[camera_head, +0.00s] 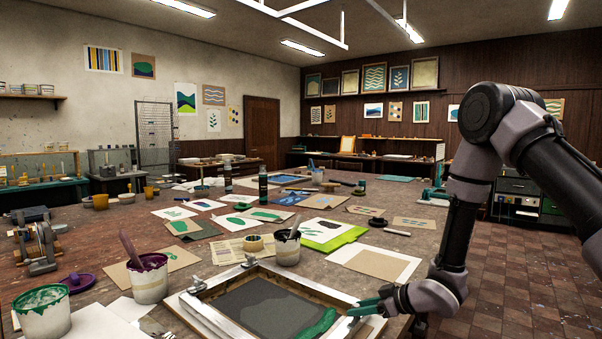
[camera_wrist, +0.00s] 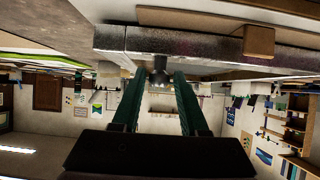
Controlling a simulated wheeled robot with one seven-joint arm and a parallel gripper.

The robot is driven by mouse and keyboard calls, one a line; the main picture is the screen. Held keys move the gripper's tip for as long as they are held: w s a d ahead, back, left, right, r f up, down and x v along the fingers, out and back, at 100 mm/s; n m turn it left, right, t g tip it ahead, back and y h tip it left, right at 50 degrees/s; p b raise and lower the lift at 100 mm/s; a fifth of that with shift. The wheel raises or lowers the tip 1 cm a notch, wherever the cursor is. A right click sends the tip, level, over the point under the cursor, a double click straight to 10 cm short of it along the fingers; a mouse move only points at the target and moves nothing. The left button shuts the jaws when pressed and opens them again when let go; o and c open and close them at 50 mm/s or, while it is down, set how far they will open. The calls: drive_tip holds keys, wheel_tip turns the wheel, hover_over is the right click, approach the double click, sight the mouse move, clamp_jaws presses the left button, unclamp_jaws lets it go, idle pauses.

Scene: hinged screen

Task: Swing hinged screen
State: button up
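The hinged screen (camera_head: 318,293), a pale metal frame around dark grey mesh with a green smear of ink, lies about flat on a board at the table's front. Metal hinge clamps (camera_head: 196,286) sit along its far left side. My gripper (camera_head: 362,308), with green fingers, is at the screen's right edge. In the wrist view, which looks upside down, my gripper (camera_wrist: 158,78) is open. A small dark round knob (camera_wrist: 160,74) shows between the fingertips, in front of the frame's metal bar (camera_wrist: 200,46), with gaps on both sides. Whether a finger touches it is hard to tell.
An ink pot (camera_head: 287,248) stands just behind the screen. A purple-rimmed pot (camera_head: 148,278) and a green pot (camera_head: 43,312) stand to the left. Prints and papers (camera_head: 375,264) cover the table behind. Open floor (camera_head: 510,285) lies to the right.

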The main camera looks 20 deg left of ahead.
drive_tip(key=shift+d, duration=0.15)
clamp_jaws()
drive_tip(key=w+a+r, duration=0.1)
drive_tip(key=a+r, duration=0.2)
drive_tip(key=r, duration=1.1)
drive_tip(key=shift+a, duration=0.2)
drive_tip(key=shift+w, duration=0.1)
drive_tip(key=w+a+r, duration=0.1)
drive_tip(key=a+r, duration=0.3)
drive_tip(key=r, duration=0.9)
drive_tip(key=shift+w+a+r, duration=0.15)
drive_tip(key=shift+w+r, duration=0.05)
drive_tip(key=shift+r, duration=0.2)
drive_tip(key=shift+c, duration=2.4)
unclamp_jaws()
drive_tip(key=o, duration=0.5)
